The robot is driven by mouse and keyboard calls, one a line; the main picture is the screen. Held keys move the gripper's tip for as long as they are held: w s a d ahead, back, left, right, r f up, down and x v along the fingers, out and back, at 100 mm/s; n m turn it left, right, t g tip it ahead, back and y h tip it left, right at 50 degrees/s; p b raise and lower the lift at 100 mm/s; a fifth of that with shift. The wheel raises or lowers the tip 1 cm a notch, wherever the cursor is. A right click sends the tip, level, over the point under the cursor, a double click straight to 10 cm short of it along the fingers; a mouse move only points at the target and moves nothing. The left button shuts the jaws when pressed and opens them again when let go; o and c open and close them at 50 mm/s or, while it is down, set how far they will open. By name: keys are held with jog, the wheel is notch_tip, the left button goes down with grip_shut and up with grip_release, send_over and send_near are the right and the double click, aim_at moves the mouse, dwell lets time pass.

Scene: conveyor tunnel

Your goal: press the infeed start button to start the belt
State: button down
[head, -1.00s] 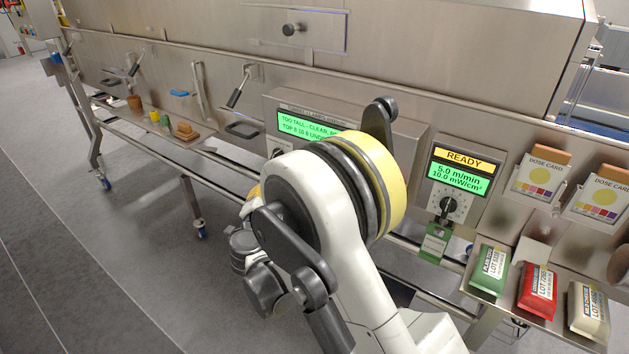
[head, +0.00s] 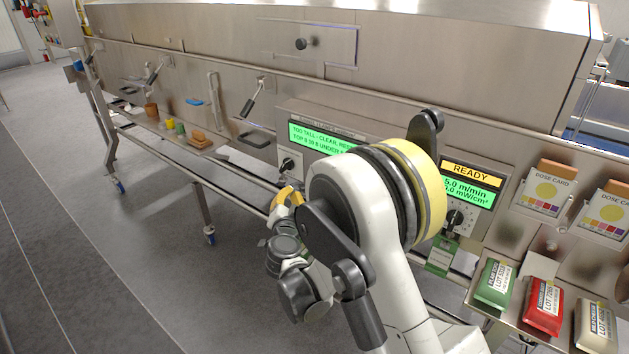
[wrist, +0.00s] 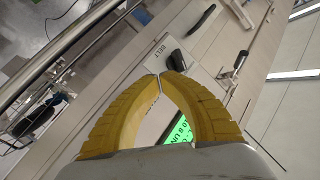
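The left control panel (head: 283,133) on the machine front carries a green screen (head: 320,138) reading "TOO TALL - CLEAR, RESET" and a dark knob (head: 288,164) below it. In the wrist view a dark knob (wrist: 176,60) lies just beyond my fingertips, beside a "BELT" label (wrist: 158,48). No infeed start button can be clearly made out; my fingers and arm cover part of the panel. My gripper (head: 288,196) is in front of and below this panel. In the wrist view its yellow fingers (wrist: 160,77) meet at the tips, with nothing visible held.
A second panel (head: 468,185) reads "READY" and 5.0 m/min, partly behind my arm. Green, red and cream packets (head: 543,304) lie on a tray at right, below dose cards (head: 545,195). Small blocks and cups (head: 172,124) sit on the left ledge. Floor at left is clear.

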jog(key=shift+w+d, duration=0.9)
jog(key=shift+w, duration=0.25)
jog(key=shift+w+d, duration=0.85)
jog(key=shift+w, duration=0.3)
jog(key=shift+w+d, duration=0.1)
jog(key=shift+w+d, duration=0.2)
jog(key=shift+w+d, duration=0.35)
jog(key=shift+w, duration=0.1)
dwell(0.5)
dwell(0.4)
jog(key=shift+s+a+b, duration=0.45)
jog(key=shift+s+a, duration=0.15)
jog(key=shift+s, duration=0.2)
jog(key=s+a, duration=0.1)
jog(key=s, duration=0.1)
jog(key=s+a+b, duration=0.1)
jog(key=s+a, duration=0.1)
